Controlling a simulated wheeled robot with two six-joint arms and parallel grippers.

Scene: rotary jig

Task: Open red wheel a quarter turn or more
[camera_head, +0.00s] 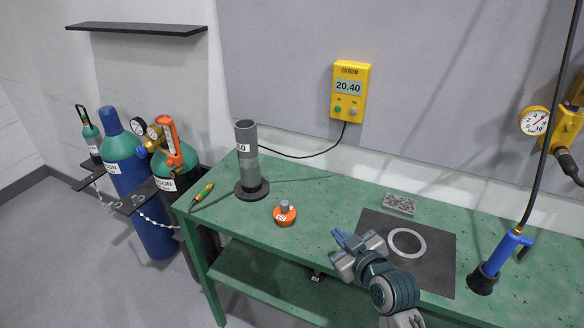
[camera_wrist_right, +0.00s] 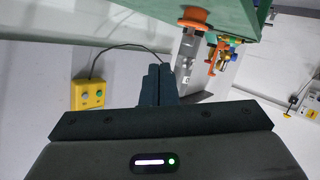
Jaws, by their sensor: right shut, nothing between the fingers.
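No plainly red wheel can be made out. The closest match is a round orange-red piece (camera_head: 285,216) with a grey stem and a white label, standing on the green bench (camera_head: 330,200). It seems to show in the right wrist view (camera_wrist_right: 193,23) as an orange disc at the top. An orange-red fitting (camera_head: 172,140) sits on top of the green gas cylinder at left. My right gripper (camera_head: 345,240) is over the bench, right of the round piece and apart from it. Its fingers (camera_wrist_right: 158,84) are shut and empty. My left gripper is not in view.
A grey upright tube (camera_head: 246,165) and a screwdriver (camera_head: 202,195) stand and lie left. A dark mat (camera_head: 440,258) with a pale ring (camera_head: 407,242) lies beside my right gripper. A blue torch-like tool (camera_head: 497,262) stands at right. A yellow oxygen meter (camera_head: 349,92) hangs on the wall.

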